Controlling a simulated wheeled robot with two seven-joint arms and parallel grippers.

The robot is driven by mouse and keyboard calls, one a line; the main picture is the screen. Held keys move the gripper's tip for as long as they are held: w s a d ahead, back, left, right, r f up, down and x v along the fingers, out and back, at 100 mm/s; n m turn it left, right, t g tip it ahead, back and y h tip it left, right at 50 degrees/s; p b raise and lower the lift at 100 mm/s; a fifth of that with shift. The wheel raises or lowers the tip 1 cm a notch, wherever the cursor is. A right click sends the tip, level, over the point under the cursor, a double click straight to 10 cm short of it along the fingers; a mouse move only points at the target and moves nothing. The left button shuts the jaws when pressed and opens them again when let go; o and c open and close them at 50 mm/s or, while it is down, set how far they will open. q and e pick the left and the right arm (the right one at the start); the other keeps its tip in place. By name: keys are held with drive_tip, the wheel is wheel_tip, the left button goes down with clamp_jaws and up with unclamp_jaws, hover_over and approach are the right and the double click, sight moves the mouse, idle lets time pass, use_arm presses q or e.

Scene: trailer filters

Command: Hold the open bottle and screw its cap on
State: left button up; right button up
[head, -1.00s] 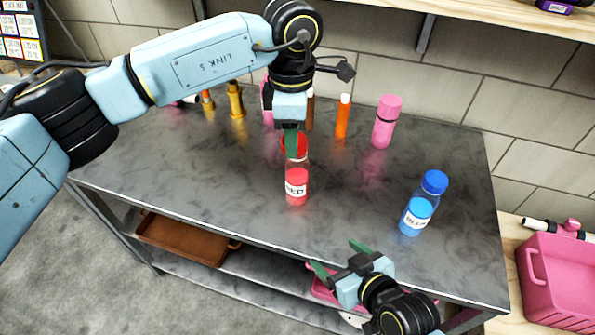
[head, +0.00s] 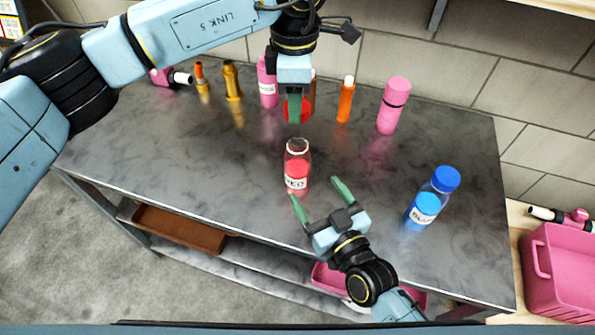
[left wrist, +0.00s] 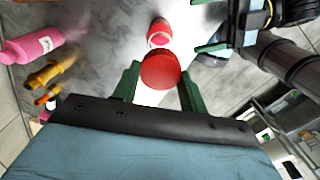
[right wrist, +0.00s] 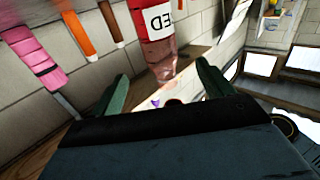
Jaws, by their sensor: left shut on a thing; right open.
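The open clear bottle (head: 297,168) with red contents and a "RED" label stands upright on the grey table, its bare mouth up. My left gripper (head: 294,108) is shut on the red cap (head: 307,108), above the bottle and apart from it. In the left wrist view the cap (left wrist: 160,70) sits between the green fingertips, with the bottle (left wrist: 158,38) beyond it. My right gripper (head: 318,198) is open and empty, just in front and to the right of the bottle. The right wrist view shows the bottle (right wrist: 158,42) ahead of the spread fingers, not between them.
A blue-capped bottle (head: 432,200) stands at the right of the table (head: 200,170). A pink bottle (head: 393,106), an orange tube (head: 346,100), another pink bottle (head: 267,85) and a gold fitting (head: 233,82) stand along the back. The table left of the red bottle is clear.

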drive_tip(key=x, duration=1.2)
drive_tip(key=c, duration=1.5)
use_arm(q)
hover_over(296, 139)
drive_tip(key=shift+f, duration=2.55)
use_arm(e)
drive_tip(key=shift+o, duration=0.2)
use_arm(q)
drive_tip(key=shift+f, duration=0.9)
drive_tip(key=shift+f, duration=0.5)
